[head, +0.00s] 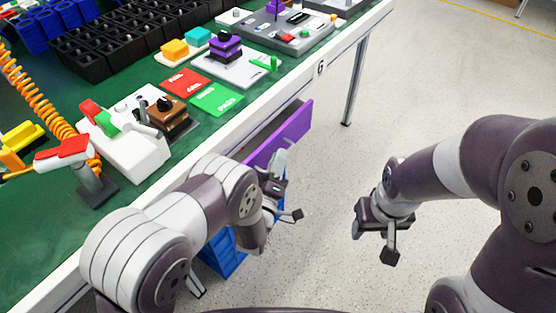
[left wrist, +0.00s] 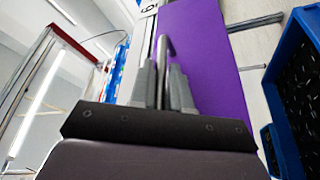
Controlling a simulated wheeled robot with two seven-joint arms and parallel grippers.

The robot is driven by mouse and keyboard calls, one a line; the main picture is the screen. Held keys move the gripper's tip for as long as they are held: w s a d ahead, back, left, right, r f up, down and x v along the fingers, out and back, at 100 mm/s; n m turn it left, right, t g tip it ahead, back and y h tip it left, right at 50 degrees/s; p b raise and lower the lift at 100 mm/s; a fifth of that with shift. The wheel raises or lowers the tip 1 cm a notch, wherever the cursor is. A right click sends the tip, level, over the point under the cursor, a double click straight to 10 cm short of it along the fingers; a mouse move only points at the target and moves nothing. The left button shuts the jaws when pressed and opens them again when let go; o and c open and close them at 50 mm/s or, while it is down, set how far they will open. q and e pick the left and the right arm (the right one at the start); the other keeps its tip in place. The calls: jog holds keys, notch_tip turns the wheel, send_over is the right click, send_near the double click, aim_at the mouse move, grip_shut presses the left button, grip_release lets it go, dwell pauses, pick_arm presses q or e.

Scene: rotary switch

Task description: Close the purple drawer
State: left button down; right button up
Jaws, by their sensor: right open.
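The purple drawer (head: 283,134) sticks out from under the front edge of the green-topped table. Its purple front also fills the upper middle of the left wrist view (left wrist: 208,60). My left gripper (head: 283,160) is at the drawer front. In the left wrist view its two grey fingers (left wrist: 162,85) stand close on both sides of the metal handle (left wrist: 163,50), and they look shut on it. In the head view the handle is hidden by the gripper. My right gripper (head: 372,212) is open and empty, above the floor to the right of the drawer.
A blue bin (head: 222,258) stands below the drawer, partly hidden by my left arm. The table (head: 245,143) carries switches, coloured cards and black bins. A table leg (head: 355,88) stands beyond the drawer. The floor to the right is clear.

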aim_at(267, 155)
pick_arm(q)
jog(key=shift+w+a, duration=0.5)
jog(key=shift+a, duration=0.25)
jog(key=shift+w+a, duration=0.5)
jog(key=shift+a, duration=0.2)
jog(key=shift+w+a, duration=0.15)
jog(key=shift+a, duration=0.05)
jog(key=shift+r, duration=0.1)
jog(key=c, duration=1.4)
grip_release()
jog(key=shift+c, duration=0.2)
